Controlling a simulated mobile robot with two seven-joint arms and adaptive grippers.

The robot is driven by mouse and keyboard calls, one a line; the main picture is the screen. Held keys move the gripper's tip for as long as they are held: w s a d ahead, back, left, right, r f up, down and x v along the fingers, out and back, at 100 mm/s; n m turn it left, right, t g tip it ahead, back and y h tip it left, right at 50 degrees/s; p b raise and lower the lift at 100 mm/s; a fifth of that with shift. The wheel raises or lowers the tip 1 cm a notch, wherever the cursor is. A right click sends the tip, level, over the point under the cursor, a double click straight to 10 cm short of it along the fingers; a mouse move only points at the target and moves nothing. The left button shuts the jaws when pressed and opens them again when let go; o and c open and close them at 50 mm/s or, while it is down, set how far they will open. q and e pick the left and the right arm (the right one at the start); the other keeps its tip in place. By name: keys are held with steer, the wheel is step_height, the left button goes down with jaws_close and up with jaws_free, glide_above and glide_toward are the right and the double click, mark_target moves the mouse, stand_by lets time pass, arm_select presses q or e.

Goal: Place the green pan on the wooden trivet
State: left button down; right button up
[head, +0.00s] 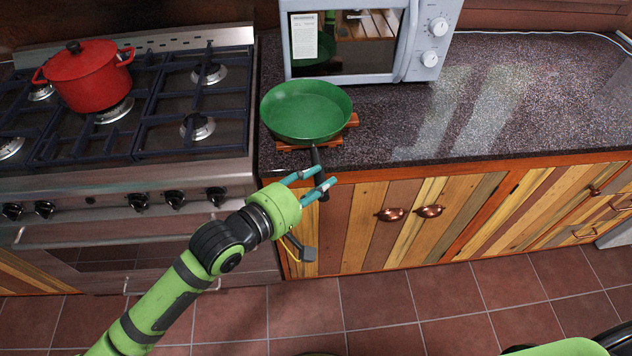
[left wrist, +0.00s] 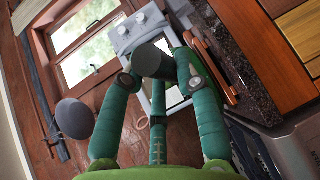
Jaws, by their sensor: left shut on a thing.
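The pan's dark handle (head: 316,157) points toward me past the counter's front edge. My left gripper (head: 322,177) is shut on this handle. In the left wrist view, the dark handle end (left wrist: 152,61) is between the teal fingers, and part of the trivet (left wrist: 214,66) shows. My right gripper is out of view.
A white microwave (head: 436,12) stands right behind the pan. A stove (head: 225,140) with a red pot (head: 88,80) is at the left. The speckled counter (head: 540,95) is clear to the right. Cabinets with copper handles (head: 392,214) are below.

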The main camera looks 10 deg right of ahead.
arm_select(q)
steer(key=shift+f, duration=0.1)
stand_by(0.3)
steer(key=c, duration=0.9)
jaws_free()
steer(key=shift+f, duration=0.35)
steer(key=shift+s, duration=0.1)
steer(key=shift+r, duration=0.2)
steer(key=shift+b+v, duration=0.9)
steer(key=shift+v, duration=5.05)
steer(key=shift+f, duration=0.1)
